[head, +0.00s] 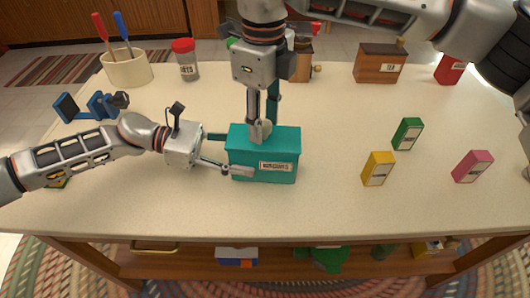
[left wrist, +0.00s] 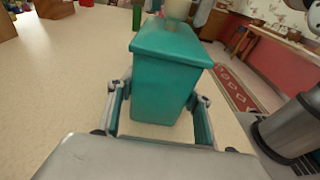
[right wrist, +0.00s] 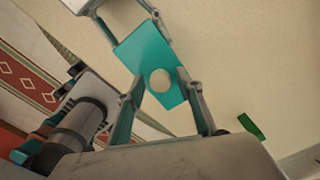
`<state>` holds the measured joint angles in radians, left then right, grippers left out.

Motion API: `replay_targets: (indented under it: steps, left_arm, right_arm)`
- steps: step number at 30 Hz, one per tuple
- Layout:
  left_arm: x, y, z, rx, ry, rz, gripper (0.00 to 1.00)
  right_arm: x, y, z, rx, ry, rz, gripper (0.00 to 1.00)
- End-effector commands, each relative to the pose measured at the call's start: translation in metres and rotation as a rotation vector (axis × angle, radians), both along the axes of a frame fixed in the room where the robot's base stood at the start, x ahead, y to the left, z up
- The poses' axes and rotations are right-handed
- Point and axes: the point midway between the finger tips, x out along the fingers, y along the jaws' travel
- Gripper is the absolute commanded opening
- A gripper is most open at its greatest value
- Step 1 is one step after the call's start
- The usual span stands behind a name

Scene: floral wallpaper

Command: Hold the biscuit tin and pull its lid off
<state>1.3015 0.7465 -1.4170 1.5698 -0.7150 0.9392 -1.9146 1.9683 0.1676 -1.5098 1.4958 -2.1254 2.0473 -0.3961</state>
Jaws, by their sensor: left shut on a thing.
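The biscuit tin (head: 263,172) is a teal box with a label on its front, standing upright on the table. Its teal lid (head: 288,132) is on it, with a round cream knob (head: 263,131) on top; the knob also shows in the right wrist view (right wrist: 160,80). My left gripper (head: 235,154) is shut on the tin from the left, one finger along the front and one behind. The left wrist view shows the tin (left wrist: 166,88) between its fingers. My right gripper (head: 263,122) points down over the lid, open, its fingers on either side of the knob with visible gaps.
A yellow box (head: 378,169), a green box (head: 407,134) and a pink box (head: 472,166) stand to the right. Behind are a utensil crock (head: 127,70), a red-capped jar (head: 186,62) and a brown box (head: 379,65). The table's front is clear.

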Motion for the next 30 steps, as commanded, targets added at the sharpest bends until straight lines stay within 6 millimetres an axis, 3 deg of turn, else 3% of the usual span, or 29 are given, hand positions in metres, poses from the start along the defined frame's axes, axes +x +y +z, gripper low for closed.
replay_targets:
  steps: [2,6,30]
  left_arm:
    - [0.000,0.000,0.000,0.000,0.000,0.000,0.29]
    - [0.000,0.000,0.000,0.000,0.000,0.000,0.29]
    - [0.000,0.000,0.000,0.000,0.000,0.000,0.29]
  right_arm:
    - [0.000,0.000,0.000,0.000,0.000,0.000,0.36]
    - [0.000,0.000,0.000,0.000,0.000,0.000,0.06]
    - [0.001,0.000,0.016,0.000,-0.001,-0.001,0.06]
